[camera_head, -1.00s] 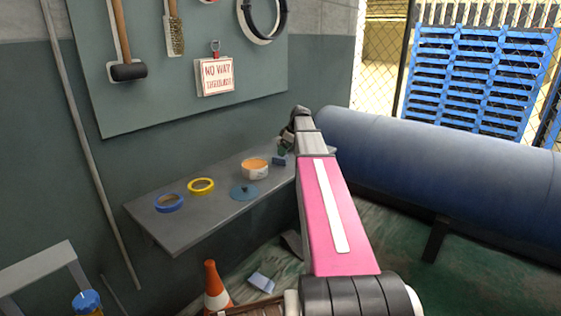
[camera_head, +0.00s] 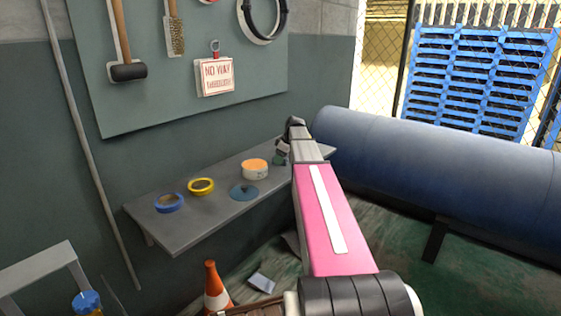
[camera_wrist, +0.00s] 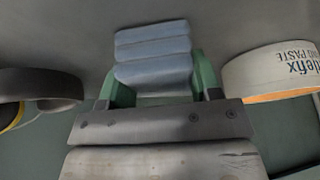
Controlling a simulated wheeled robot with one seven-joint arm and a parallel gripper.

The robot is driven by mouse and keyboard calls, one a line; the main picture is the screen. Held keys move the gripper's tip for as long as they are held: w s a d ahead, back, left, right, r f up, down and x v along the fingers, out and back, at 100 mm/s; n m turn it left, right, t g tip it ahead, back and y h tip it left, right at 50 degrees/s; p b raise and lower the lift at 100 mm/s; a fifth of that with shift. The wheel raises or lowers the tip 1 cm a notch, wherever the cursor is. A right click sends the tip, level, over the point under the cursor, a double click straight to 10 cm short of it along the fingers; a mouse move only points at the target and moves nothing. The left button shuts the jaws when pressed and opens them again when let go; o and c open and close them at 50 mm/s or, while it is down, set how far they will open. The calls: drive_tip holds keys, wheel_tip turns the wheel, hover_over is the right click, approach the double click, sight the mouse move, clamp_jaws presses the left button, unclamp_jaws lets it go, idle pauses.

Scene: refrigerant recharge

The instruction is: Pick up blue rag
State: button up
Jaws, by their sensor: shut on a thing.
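The blue rag (camera_wrist: 153,55) shows in the wrist view as a folded, pale blue cloth between the two green fingers of my gripper (camera_wrist: 155,88). The fingers are shut on it. In the head view my gripper (camera_head: 281,158) is low at the right part of the grey shelf (camera_head: 185,232), beside the paste tub. The rag is hardly visible there, mostly hidden by the gripper. I cannot tell whether the rag still touches the shelf.
The paste tub (camera_head: 255,171) stands close to my gripper. A blue disc (camera_head: 244,192), a yellow tape roll (camera_head: 201,186) and a blue tape roll (camera_head: 168,203) lie further left. A large blue tank (camera_head: 450,180) is at right. An orange cone (camera_head: 215,285) stands below the shelf.

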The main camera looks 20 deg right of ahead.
drive_tip(key=shift+r, duration=0.85)
wheel_tip(320, 180, up, 2)
drive_tip(key=shift+r, duration=0.15)
drive_tip(key=s+a+r, duration=0.2)
drive_tip(key=a, duration=0.1)
drive_tip(key=s+a+r, duration=0.2)
drive_tip(key=a, duration=0.1)
drive_tip(key=s+a+r, duration=0.1)
drive_tip(key=a+r, duration=0.2)
drive_tip(key=a, duration=0.1)
drive_tip(key=shift+s, duration=0.4)
drive_tip(key=shift+o, duration=0.4)
drive_tip(key=shift+a, duration=0.15)
drive_tip(key=shift+s+a+f, duration=0.15)
drive_tip(key=shift+a+f, duration=0.4)
drive_tip(key=shift+f, duration=0.3)
drive_tip(key=shift+s+a+f, duration=0.15)
drive_tip(key=shift+a+f, duration=0.4)
drive_tip(key=shift+f, duration=0.3)
drive_tip(key=shift+s+a+f, duration=0.15)
drive_tip(key=shift+a+f, duration=0.4)
drive_tip(key=shift+f, duration=0.3)
